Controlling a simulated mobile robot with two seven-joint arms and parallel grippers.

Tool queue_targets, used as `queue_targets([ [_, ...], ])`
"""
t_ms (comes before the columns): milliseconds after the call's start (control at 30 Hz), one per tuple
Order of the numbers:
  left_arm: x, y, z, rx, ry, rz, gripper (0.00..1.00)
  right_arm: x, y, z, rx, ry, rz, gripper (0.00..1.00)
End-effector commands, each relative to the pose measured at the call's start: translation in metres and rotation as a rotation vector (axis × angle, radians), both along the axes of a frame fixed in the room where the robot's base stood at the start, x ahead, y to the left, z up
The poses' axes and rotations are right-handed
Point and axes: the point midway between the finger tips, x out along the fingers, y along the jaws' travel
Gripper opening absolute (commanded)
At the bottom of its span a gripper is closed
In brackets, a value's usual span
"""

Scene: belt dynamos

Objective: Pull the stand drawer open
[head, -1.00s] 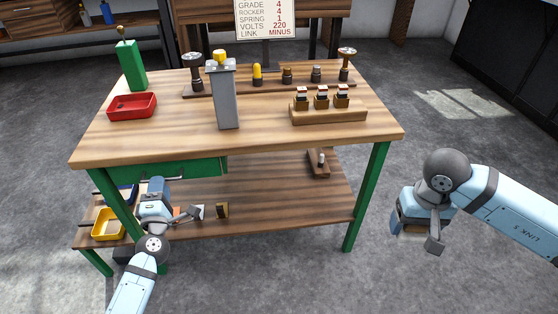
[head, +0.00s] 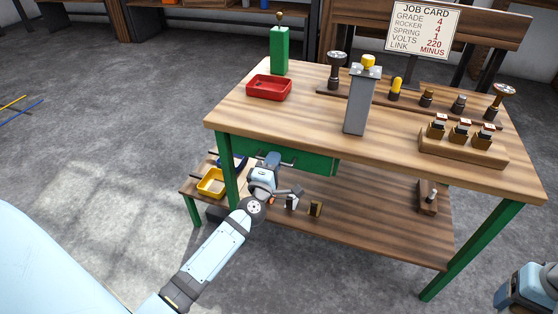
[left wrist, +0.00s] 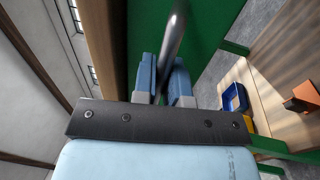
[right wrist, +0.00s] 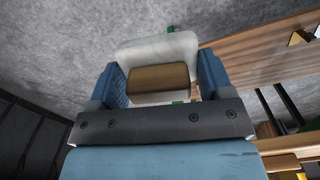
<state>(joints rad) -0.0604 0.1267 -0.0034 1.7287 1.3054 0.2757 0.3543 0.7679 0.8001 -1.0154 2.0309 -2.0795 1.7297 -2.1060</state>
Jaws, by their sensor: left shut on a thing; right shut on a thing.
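The green stand drawer (head: 312,160) sits under the wooden tabletop, its front close below the table edge; no gap shows from here. Its grey bar handle (left wrist: 174,40) shows in the left wrist view, in front of the green drawer front (left wrist: 215,40). My left gripper (head: 270,164) is at the drawer's left part, and its blue fingers are shut on the handle. My right gripper (right wrist: 158,75) is shut on a pale block with a brown wooden part (right wrist: 160,80), held away from the table. In the head view it is partly cut off at the lower right.
On the table stand a red tray (head: 268,92), a grey post (head: 360,105) and a wooden block with several small parts (head: 465,148). A lower shelf (head: 370,215) holds small items. A yellow tray (head: 211,184) lies beside the green leg (head: 230,180).

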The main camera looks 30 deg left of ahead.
Motion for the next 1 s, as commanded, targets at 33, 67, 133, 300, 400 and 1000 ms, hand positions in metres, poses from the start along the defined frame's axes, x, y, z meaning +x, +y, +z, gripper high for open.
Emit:
queue_targets([
  [33, -0.004, -0.001, 0.000, 0.001, 0.002, -0.001, 0.00, 0.000, 0.000, 0.002, 0.000, 0.000, 0.000, 0.51],
  [67, -0.007, -0.002, 0.000, 0.000, 0.003, -0.001, 0.00, 0.000, 0.000, 0.003, 0.000, 0.000, 0.000, 0.51],
  [133, -0.017, -0.004, 0.001, 0.002, 0.003, -0.002, 0.00, 0.000, 0.000, 0.006, 0.000, 0.000, 0.000, 0.51],
  [300, -0.055, -0.014, 0.001, 0.001, 0.005, -0.003, 0.00, 0.000, 0.000, 0.015, 0.000, 0.000, 0.000, 0.51],
  [400, -0.083, -0.020, 0.001, 0.001, 0.006, -0.003, 0.00, 0.000, 0.000, 0.021, 0.000, 0.000, 0.000, 0.51],
  [1000, -0.198, -0.048, 0.000, 0.000, 0.001, -0.001, 0.00, 0.000, 0.000, 0.039, 0.000, 0.000, 0.000, 0.51],
])
